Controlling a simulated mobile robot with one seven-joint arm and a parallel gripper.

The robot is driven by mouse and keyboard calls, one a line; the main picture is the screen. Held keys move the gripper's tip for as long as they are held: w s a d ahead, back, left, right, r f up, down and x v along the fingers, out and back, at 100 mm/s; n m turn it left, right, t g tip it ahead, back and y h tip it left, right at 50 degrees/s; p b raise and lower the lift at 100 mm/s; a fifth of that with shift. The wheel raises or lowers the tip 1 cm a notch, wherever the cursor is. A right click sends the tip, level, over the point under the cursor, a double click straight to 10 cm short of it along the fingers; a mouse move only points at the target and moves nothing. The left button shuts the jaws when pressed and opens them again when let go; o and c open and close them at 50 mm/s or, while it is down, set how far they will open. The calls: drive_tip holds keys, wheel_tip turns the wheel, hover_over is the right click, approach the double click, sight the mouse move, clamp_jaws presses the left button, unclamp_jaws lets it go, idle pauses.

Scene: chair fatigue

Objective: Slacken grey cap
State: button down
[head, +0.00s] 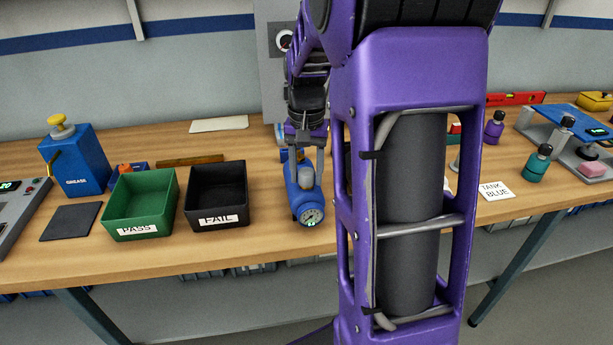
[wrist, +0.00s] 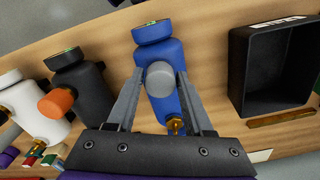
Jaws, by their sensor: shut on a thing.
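The grey cap (wrist: 160,77) sits on the side of a blue tank (wrist: 158,52) in the wrist view. My gripper (wrist: 162,74) has one finger on each side of the cap and is shut on it. The blue tank also shows in the head view (head: 298,187), lying on the bench with its round gauge (head: 312,215) facing the front edge. A brass fitting (wrist: 176,124) shows at the tank's other end.
A black tank (wrist: 82,88) with an orange cap and a white tank (wrist: 27,108) stand close beside the blue one. The black FAIL bin (head: 217,197) and green PASS bin (head: 140,205) are to the left in the head view. Small bottles (head: 537,163) stand right.

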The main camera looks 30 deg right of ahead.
drive_tip(key=shift+n, duration=2)
drive_tip(key=shift+p, duration=0.3)
drive_tip(key=shift+n, duration=2)
drive_tip(key=n+p, duration=0.1)
drive_tip(key=n, duration=0.3)
drive_tip(key=shift+c, duration=2.2)
unclamp_jaws()
